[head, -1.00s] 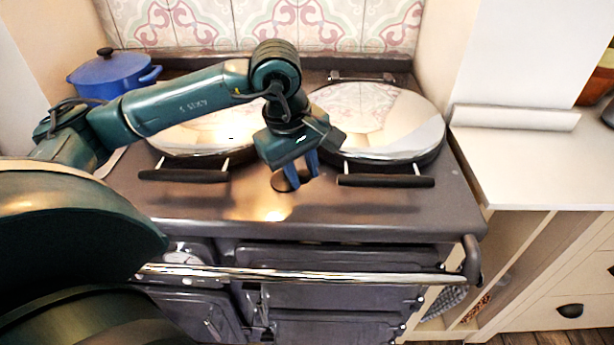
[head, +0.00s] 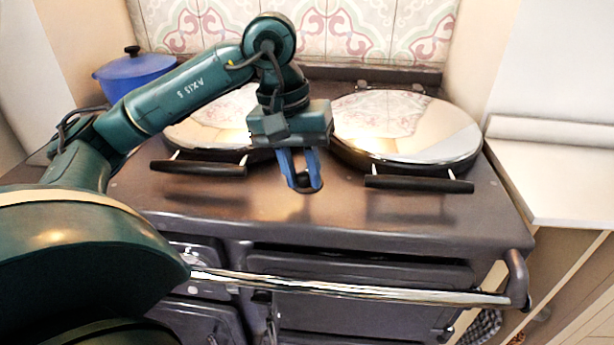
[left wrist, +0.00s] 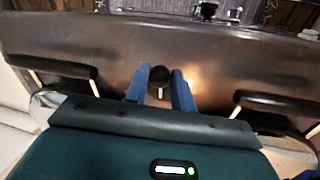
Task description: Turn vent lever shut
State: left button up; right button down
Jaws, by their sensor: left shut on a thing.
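The vent lever (head: 306,181) is a small dark knob on the front part of the range cooker's top, between the two lids. In the left wrist view the dark knob (left wrist: 159,76) has a pale mark on its near side. My left gripper (head: 303,186) points down, its blue fingers on either side of the lever and shut on it. The fingers hide part of the lever in the head view. My right gripper is in neither view.
Two domed chrome lids (head: 405,128) with dark handles (head: 418,184) flank the gripper. A chrome rail (head: 350,291) runs along the cooker's front. A blue pot (head: 136,76) stands at the back left. A pale counter (head: 560,175) is at the right.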

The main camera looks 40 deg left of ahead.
pick_arm(q)
jog(key=shift+a, duration=0.1)
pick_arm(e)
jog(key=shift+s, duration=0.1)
pick_arm(q)
jog(key=shift+m, duration=0.3)
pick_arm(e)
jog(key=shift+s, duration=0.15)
pick_arm(q)
jog(key=o, duration=1)
jog(key=r+p, duration=0.1)
jog(key=r, duration=0.3)
jog(key=a+r+p, duration=0.1)
jog(key=r+p, duration=0.1)
jog(key=r, duration=0.2)
jog(key=s+a+r+p, duration=0.1)
jog(key=r, duration=0.4)
jog(key=shift+a, duration=0.25)
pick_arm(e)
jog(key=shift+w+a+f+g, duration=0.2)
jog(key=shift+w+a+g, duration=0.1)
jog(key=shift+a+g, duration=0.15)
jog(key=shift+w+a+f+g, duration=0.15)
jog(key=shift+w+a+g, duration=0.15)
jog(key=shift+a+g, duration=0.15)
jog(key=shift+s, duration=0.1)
